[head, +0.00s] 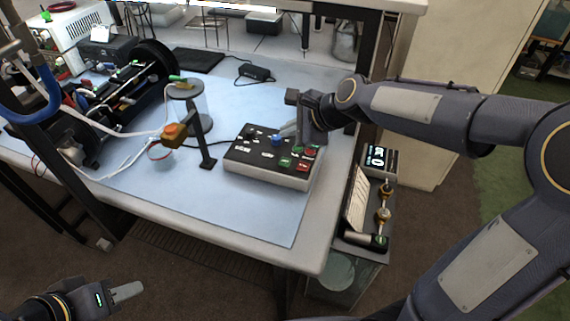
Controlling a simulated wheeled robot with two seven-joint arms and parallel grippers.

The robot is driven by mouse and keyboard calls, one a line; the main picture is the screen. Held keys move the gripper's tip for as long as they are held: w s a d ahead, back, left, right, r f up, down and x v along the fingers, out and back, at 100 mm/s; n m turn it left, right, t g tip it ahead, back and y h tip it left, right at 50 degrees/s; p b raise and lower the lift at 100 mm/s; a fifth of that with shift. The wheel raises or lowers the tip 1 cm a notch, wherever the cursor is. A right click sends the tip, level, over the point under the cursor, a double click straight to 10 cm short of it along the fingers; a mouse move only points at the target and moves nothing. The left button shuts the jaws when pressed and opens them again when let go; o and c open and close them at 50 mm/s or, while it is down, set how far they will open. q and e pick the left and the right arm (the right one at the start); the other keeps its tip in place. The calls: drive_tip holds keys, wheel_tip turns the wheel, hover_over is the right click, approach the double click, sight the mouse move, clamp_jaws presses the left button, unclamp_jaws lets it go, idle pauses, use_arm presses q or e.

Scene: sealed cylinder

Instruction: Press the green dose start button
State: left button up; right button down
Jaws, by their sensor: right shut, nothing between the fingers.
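The control box (258,170) with a black top panel lies on the blue mat near the table's right side. A green button (285,162) sits on its front right part, close to a red button (302,168) and a round red knob (310,152). A blue knob (276,141) stands near the back of the panel. My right gripper (288,132) is shut and empty over the back right of the box, behind the green button and beside the blue knob. Contact cannot be told. My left gripper (128,291) is low at the bottom left, off the table; its jaw opening is unclear.
A black ring-shaped apparatus (152,66) with cables fills the table's left. A lower shelf with fittings (384,214) stands right of the table. The front mat is clear.

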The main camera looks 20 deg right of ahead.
drive_tip(key=b, duration=0.5)
hover_over(289, 163)
wheel_tip(289, 163, down, 6)
drive_tip(key=shift+f, duration=0.15)
drive_tip(key=shift+f+b, duration=0.3)
drive_tip(key=shift+f, duration=0.1)
idle(1.2)
drive_tip(key=shift+f, duration=0.4)
drive_tip(key=shift+f+b, duration=0.4)
drive_tip(key=shift+b, duration=0.05)
idle(0.4)
idle(0.3)
drive_tip(key=shift+r+p, duration=0.85)
drive_tip(key=shift+p, duration=0.1)
